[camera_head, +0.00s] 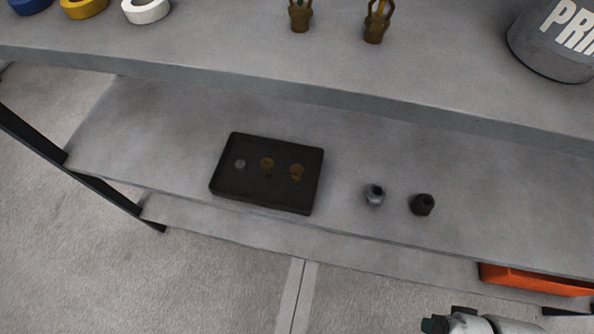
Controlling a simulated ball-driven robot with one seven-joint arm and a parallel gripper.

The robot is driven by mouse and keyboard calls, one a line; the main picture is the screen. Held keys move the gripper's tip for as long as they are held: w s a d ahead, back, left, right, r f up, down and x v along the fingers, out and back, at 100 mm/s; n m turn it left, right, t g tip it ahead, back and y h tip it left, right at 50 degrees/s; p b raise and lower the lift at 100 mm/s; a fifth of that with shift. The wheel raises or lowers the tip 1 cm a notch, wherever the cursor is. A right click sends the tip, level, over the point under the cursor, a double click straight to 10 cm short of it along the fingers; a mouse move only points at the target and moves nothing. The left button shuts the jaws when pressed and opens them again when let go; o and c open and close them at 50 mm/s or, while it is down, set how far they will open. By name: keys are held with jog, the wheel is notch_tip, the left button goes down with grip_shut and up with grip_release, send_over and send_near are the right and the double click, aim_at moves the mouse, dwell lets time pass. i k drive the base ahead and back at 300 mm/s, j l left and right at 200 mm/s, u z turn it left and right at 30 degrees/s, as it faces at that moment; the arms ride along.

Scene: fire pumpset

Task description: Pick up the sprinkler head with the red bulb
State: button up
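Two brass sprinkler heads stand on the upper shelf at the top of the view, the left one (300,17) and the right one (376,24). The picture's top edge cuts both off. A white and dark part of my arm shows at the bottom right, but no gripper fingers can be made out.
Blue, yellow and white (147,12) rolls and a grey can (555,58) flank the sprinklers. An orange box (530,279) sits low right.

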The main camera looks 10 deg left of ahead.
aim_at(296, 170)
jog(key=i+j+u, duration=0.25)
jog(key=j+u, duration=0.2)
jog(key=i+j+u, duration=0.3)
jog(key=u, duration=0.15)
jog(key=i+j+u, duration=0.3)
jog(key=u, duration=0.15)
